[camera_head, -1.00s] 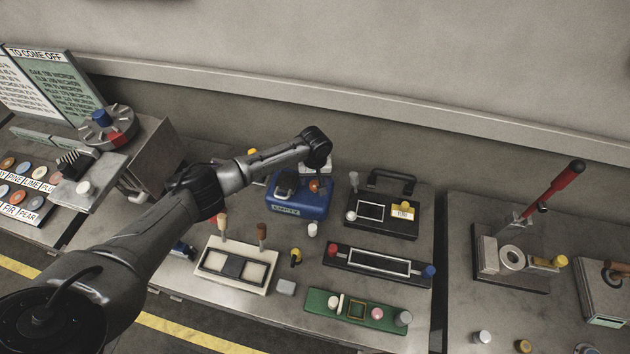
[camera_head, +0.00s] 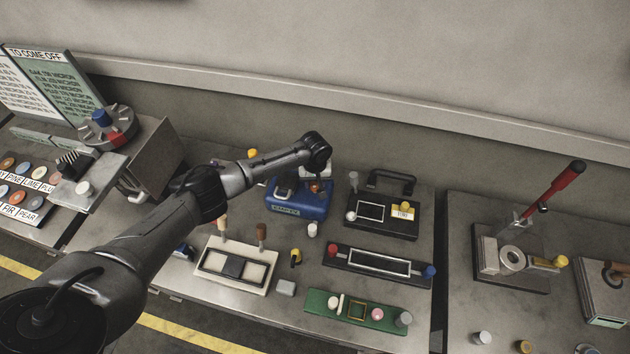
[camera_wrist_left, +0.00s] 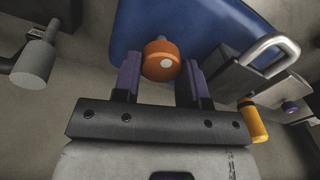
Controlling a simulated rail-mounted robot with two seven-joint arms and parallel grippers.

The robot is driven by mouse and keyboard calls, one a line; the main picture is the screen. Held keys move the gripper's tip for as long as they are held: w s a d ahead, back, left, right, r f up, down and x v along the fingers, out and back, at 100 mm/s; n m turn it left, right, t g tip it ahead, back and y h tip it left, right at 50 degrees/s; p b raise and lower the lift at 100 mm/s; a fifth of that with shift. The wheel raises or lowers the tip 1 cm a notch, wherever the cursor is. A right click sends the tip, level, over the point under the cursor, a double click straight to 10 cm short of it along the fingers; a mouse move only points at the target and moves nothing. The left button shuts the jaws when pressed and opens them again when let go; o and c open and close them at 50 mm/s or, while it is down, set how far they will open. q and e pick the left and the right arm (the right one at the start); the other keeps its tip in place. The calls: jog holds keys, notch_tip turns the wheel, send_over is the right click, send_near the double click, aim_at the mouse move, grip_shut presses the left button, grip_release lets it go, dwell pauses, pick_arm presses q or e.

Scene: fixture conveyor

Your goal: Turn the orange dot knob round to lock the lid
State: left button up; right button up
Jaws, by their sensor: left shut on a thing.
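The orange dot knob (camera_wrist_left: 160,59) is a short orange cylinder with a white dot, on a blue box (camera_wrist_left: 205,22). The blue box (camera_head: 298,205) also shows in the head view, on the bench with a label on its front; the knob (camera_head: 314,187) is a small orange patch there, partly hidden under my arm. My left gripper (camera_wrist_left: 161,66) has one finger on each side of the knob and is shut on it. In the head view my left wrist covers the fingers. My right gripper is in neither view.
A silver shackle (camera_wrist_left: 272,50) and a yellow cylinder (camera_wrist_left: 252,122) lie close to the gripper's right in the wrist view. A black fixture with a handle (camera_head: 382,212) stands right of the box. A cream tray (camera_head: 235,265) and a green board (camera_head: 350,309) sit in front.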

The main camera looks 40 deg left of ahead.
pick_arm(q)
jog(key=shift+c, duration=1)
jog(key=shift+m, duration=0.3)
jog(key=shift+d+r+m+p, duration=0.1)
jog(key=shift+m+p, duration=0.5)
jog(key=shift+m, duration=0.4)
jog(key=shift+m+p, duration=0.3)
jog(key=shift+m, duration=0.6)
jog(key=m, duration=0.3)
jog(key=shift+m+p, duration=0.3)
jog(key=shift+p, duration=0.05)
jog(key=m, duration=0.5)
jog(key=shift+d, duration=0.15)
jog(key=m, duration=0.4)
jog(key=shift+m, duration=0.3)
jog(key=shift+d+m, duration=0.1)
jog(key=shift+m, duration=0.2)
